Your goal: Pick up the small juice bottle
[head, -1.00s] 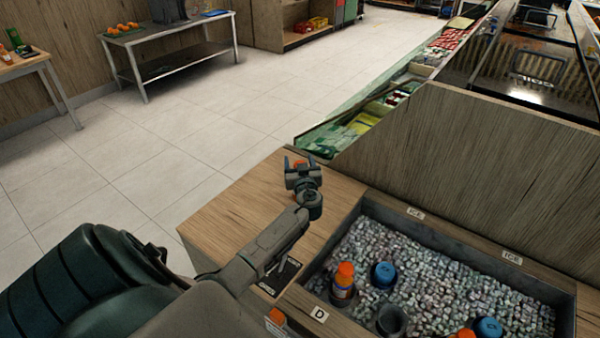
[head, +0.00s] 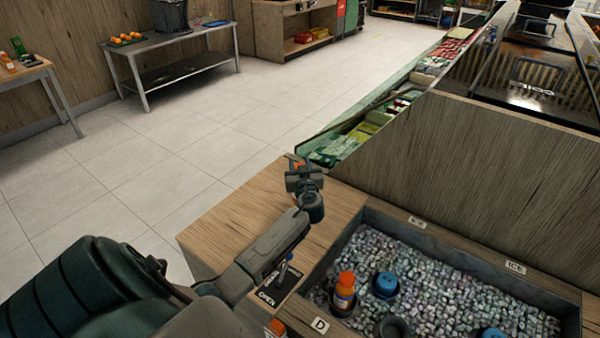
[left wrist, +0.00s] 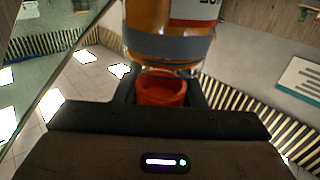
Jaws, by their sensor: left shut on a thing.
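My left gripper (head: 303,170) is above the wooden counter at the left of the ice bin. It is shut on an orange juice bottle, of which only a small orange bit shows in the head view. In the left wrist view this orange juice bottle (left wrist: 165,47) has a grey band and part of a white label, and its orange-red cap (left wrist: 162,90) is between the fingers. Another small juice bottle (head: 344,293) with an orange cap stands in the ice bin. My right gripper is not in view.
The ice bin (head: 440,272) also has a blue-capped item (head: 385,285), a dark round holder (head: 392,328) and another blue cap (head: 490,334). A wooden panel (head: 500,150) rises behind the bin. The wooden counter top (head: 235,225) is bare at the left.

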